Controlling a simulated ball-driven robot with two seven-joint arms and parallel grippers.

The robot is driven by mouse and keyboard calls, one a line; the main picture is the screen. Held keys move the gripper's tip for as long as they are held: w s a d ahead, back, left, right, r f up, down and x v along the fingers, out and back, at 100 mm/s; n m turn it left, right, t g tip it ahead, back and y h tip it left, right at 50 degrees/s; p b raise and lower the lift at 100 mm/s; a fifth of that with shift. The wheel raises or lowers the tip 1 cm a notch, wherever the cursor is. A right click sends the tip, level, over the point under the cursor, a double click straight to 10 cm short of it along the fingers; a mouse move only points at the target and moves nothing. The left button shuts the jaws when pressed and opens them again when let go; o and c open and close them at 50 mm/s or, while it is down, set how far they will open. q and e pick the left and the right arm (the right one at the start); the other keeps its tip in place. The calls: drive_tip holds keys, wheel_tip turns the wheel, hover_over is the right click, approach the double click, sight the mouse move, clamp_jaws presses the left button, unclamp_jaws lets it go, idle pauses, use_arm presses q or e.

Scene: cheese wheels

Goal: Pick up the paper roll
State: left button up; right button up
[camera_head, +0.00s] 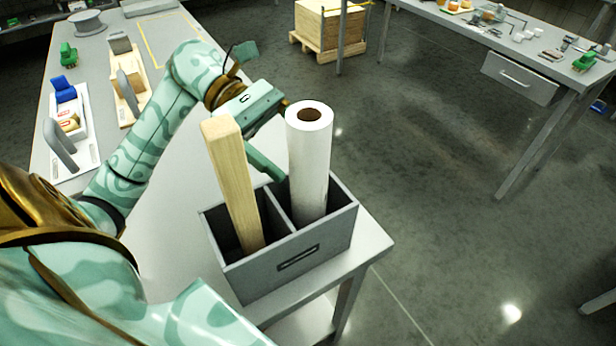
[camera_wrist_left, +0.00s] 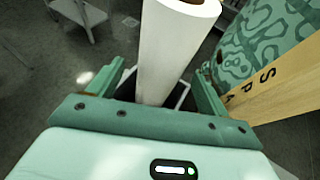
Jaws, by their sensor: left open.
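The white paper roll (camera_head: 310,160) stands upright in the right compartment of a grey box (camera_head: 290,270) at the table's near right corner. Its lower end is hidden inside the box. My left gripper (camera_head: 279,138) is open beside the roll, at its left in the head view. In the left wrist view the roll (camera_wrist_left: 170,50) stands between the two spread fingers (camera_wrist_left: 158,88), and I see no finger pressed on it. My right gripper is in neither view.
A wooden post (camera_head: 232,180) stands in the box's left compartment, close to my left gripper. The grey table (camera_head: 180,225) carries boards and a cheese wheel-like grey drum (camera_head: 88,24) further back. A second table (camera_head: 480,45) stands across the open floor (camera_head: 440,150).

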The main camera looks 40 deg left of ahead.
sight(326, 177)
use_arm(q)
drive_tip(key=x, duration=0.4)
drive_tip(key=shift+d, duration=0.1)
clamp_jaws()
